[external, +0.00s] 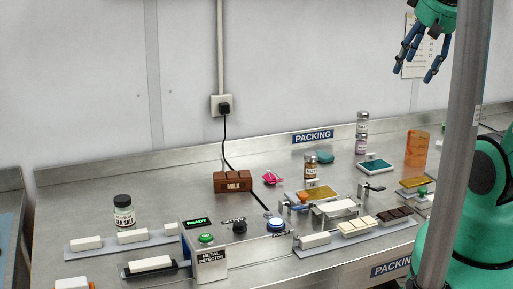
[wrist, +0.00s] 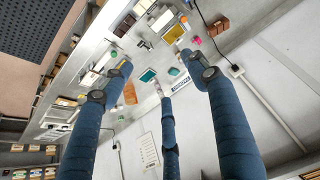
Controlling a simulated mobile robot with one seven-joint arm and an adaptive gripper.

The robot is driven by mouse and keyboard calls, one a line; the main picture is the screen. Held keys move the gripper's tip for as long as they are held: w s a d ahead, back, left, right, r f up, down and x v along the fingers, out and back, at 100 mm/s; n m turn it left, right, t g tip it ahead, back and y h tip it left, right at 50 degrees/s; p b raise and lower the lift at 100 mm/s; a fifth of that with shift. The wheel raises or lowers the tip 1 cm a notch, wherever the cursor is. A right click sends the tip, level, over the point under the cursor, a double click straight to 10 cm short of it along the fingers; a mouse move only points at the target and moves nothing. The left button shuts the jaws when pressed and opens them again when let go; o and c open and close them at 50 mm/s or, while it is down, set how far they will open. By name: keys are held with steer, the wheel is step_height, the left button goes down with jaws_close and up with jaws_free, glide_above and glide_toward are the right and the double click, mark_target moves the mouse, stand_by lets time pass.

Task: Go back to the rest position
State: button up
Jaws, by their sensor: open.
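My gripper (external: 420,58) hangs high at the upper right of the external view, in front of the wall and well above the bench. Its blue fingers are spread apart and hold nothing. In the wrist view my gripper (wrist: 160,85) shows its three fingers apart, with the bench beyond them and nothing between the tips. Part of my green arm shows at the right edge of the external view, behind a grey post. The arm's middle links are out of that view.
The steel bench (external: 130,175) holds a metal detector (external: 207,258), a brown MILK block (external: 233,182), a SEA SALT jar (external: 123,212), trays of bars and an orange translucent container (external: 416,149). A grey post (external: 459,150) stands in front of my arm. The air around my gripper is clear.

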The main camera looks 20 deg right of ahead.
step_height(320, 180, down, 12)
steer(key=b, duration=1.1)
